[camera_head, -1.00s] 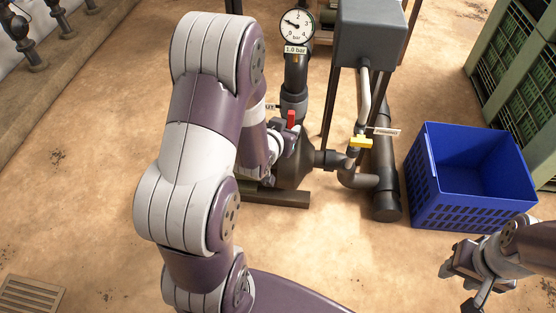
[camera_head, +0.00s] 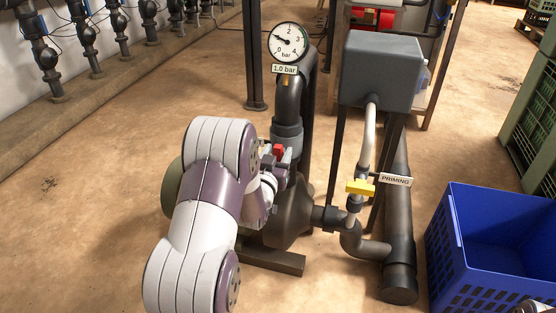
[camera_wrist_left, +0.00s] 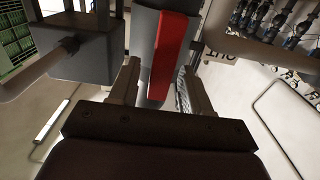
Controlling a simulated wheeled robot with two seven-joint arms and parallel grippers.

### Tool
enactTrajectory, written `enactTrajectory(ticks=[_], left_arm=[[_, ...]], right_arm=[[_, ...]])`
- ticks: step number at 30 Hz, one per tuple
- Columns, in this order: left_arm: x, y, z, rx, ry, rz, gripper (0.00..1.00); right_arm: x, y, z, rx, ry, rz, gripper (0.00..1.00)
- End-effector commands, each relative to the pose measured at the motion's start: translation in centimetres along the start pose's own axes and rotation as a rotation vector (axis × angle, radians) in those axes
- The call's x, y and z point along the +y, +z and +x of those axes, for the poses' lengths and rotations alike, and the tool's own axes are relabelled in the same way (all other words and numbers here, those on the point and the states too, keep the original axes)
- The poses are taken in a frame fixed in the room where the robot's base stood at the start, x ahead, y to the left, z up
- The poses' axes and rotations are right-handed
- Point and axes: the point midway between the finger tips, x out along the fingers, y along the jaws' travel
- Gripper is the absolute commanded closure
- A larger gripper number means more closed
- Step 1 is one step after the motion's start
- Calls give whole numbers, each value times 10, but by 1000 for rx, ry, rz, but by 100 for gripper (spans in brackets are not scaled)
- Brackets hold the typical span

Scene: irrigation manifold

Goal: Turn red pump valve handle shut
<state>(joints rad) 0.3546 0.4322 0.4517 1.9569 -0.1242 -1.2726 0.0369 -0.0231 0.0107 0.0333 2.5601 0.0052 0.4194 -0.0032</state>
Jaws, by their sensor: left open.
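The red valve handle (camera_head: 278,151) sits on the dark pump pipe below the gauge. Only a small part of it shows in the head view, with my left gripper (camera_head: 280,165) right at it. In the left wrist view the red handle (camera_wrist_left: 168,55) is a long flat bar ahead of the palm. It lies between the two open fingers of my left gripper (camera_wrist_left: 163,80), nearer the right one. I cannot tell whether either finger touches it. My left forearm hides part of the pump.
A gauge (camera_head: 286,43) reading 1.0 bar stands above the valve. A yellow handle (camera_head: 360,187) with a PRIMING tag (camera_head: 395,180) and a grey box (camera_head: 381,70) are to the right. A blue crate (camera_head: 476,293) stands at the lower right. The floor at left is clear.

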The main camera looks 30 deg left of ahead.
Motion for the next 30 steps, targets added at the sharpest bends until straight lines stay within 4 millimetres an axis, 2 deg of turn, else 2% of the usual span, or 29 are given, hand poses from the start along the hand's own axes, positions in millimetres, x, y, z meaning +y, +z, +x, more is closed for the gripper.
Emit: enactTrajectory(ticks=[3,10,11,12,15,23,30], left_arm=[[0,1,7,-1,0,0,52],[0,-1,8,-1,0,0,52],[0,-1,8,-1,0,0,59],[0,-1,8,-1,0,0,72],[0,0,8,-1,0,0,100],[1,0,8,-1,0,15,100],[3,-1,8,0,1,116,100]], right_arm=[[0,0,4,0,0,0,57],[0,0,3,0,0,0,57],[0,0,3,0,0,0,57],[0,0,3,0,0,0,57],[0,0,3,0,0,0,57],[0,0,3,0,0,0,57],[0,0,0,0,0,0,57]])
